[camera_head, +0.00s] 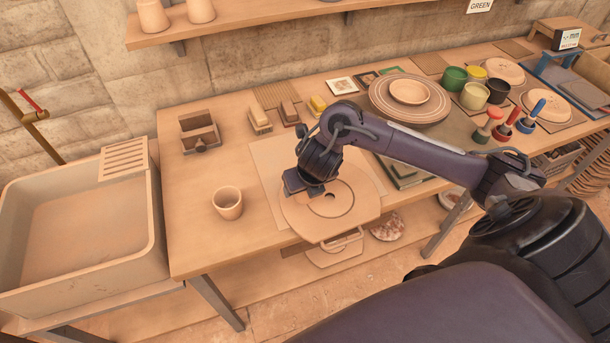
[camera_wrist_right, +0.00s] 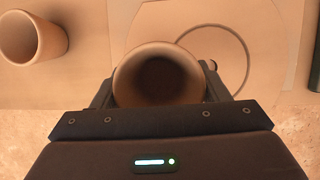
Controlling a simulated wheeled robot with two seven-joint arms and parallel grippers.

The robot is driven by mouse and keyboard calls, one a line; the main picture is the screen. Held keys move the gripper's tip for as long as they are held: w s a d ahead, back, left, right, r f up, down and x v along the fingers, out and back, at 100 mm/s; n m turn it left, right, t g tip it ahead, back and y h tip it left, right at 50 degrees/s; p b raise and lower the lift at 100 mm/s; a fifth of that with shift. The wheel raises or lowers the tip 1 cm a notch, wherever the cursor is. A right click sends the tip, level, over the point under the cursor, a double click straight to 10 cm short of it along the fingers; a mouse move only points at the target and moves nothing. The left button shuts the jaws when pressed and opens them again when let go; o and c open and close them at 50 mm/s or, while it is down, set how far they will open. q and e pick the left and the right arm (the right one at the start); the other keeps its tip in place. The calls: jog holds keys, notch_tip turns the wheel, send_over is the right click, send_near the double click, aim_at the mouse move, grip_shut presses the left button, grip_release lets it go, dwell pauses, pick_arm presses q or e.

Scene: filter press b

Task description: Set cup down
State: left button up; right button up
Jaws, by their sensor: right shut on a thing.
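My right gripper (camera_head: 305,188) is over the round wooden board (camera_head: 350,208) on the table. In the right wrist view the gripper (camera_wrist_right: 160,92) is shut on a brown clay cup (camera_wrist_right: 160,62), with a finger on each side and the cup's dark open mouth towards the camera. In the head view the held cup is hidden by the gripper and wrist, and I cannot tell whether it touches the board. A second clay cup (camera_head: 227,203) stands upright on the table to the left; it also shows in the wrist view (camera_wrist_right: 32,38). My left gripper is out of view.
A large sink (camera_head: 85,230) is at the left. A wooden box (camera_head: 199,132) and several blocks stand behind the board. A plate with a bowl (camera_head: 409,92), coloured pots (camera_head: 474,96) and stamps (camera_head: 530,117) are at the right. Bare table lies around the second cup.

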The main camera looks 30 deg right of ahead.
aim_at(304, 197)
jog(key=shift+f, duration=0.3)
notch_tip(304, 197, down, 4)
jog(key=shift+r+b, duration=0.2)
jog(key=shift+b, duration=0.15)
jog(key=shift+f, duration=0.35)
jog(key=o, duration=1)
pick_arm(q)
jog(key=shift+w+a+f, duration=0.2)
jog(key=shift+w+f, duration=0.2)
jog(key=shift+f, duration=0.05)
pick_arm(e)
jog(key=shift+o, duration=0.2)
